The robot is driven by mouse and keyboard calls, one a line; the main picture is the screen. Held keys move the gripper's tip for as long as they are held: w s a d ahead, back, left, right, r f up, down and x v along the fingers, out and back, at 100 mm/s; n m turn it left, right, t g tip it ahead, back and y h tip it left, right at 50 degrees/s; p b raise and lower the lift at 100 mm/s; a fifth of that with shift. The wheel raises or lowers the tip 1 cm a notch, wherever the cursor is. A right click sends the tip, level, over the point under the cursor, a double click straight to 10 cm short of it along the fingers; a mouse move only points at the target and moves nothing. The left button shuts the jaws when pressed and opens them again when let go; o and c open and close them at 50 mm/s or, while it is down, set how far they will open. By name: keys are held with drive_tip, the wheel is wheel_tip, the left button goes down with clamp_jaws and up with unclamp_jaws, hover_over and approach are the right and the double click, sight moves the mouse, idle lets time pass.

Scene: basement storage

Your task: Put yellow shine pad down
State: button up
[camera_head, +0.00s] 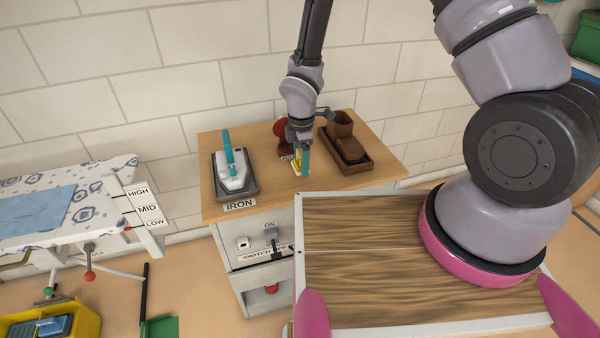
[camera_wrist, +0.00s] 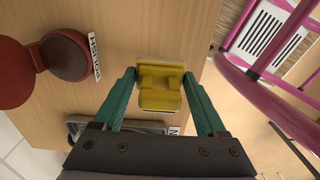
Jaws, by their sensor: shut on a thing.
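The yellow shine pad (camera_head: 296,168) is at the middle of the wooden top of a small cabinet (camera_head: 265,188), under my gripper (camera_head: 301,160). In the wrist view the yellow pad (camera_wrist: 161,86) sits between the two teal fingers of my gripper (camera_wrist: 160,78), which are shut on it. Its stepped yellow back faces the camera. The wooden top is below it; I cannot tell whether the pad touches the wood or hangs just above.
An iron (camera_head: 232,172) stands on its dark plate at the left of the top. A dark red round object (camera_head: 281,129) is behind the pad, and a brown wooden tray (camera_head: 345,158) is at the right. The front middle of the top is clear. An ironing board (camera_head: 85,200) stands left.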

sight(301, 179)
drive_tip(key=shift+f, duration=2.05)
drive_tip(key=shift+f, duration=0.15)
drive_tip(key=o, duration=1.2)
drive_tip(key=shift+o, duration=0.2)
wheel_tip(301, 179, up, 13)
drive_tip(key=shift+w+d+f, duration=0.1)
drive_tip(key=shift+f, duration=0.1)
